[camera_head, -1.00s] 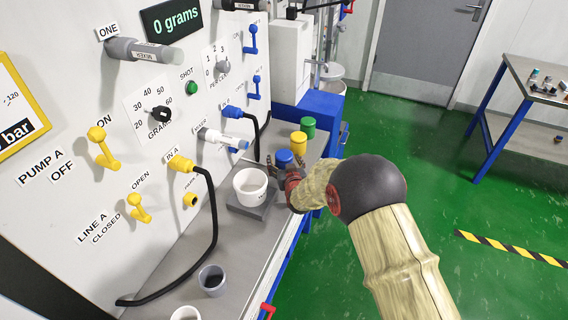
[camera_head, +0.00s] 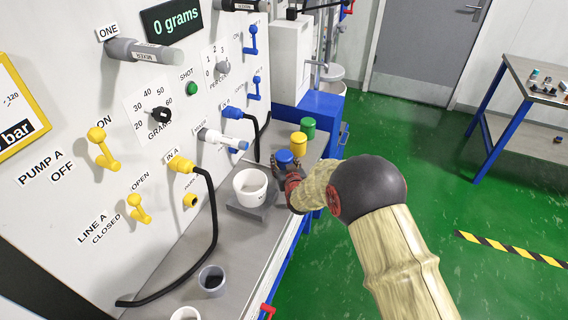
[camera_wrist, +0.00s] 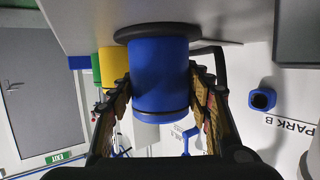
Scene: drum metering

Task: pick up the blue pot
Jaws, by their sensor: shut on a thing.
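The blue pot (camera_head: 285,159) stands upright on the grey bench beside the panel, just right of and behind the white cup. In the wrist view the blue pot (camera_wrist: 160,75) fills the space between the two fingers of my gripper (camera_wrist: 158,100). My gripper (camera_head: 286,170) is shut on the pot from its near side. A dark round base shows at the pot's end against the bench in the wrist view. I cannot tell whether the pot is lifted off the bench.
A yellow pot (camera_head: 299,142) and a green pot (camera_head: 308,128) stand close behind the blue one. A white cup (camera_head: 250,185) sits on a grey scale plate (camera_head: 252,208) to the left. Black hoses and the panel's levers (camera_head: 103,148) are further left. Open green floor (camera_head: 430,240) lies right.

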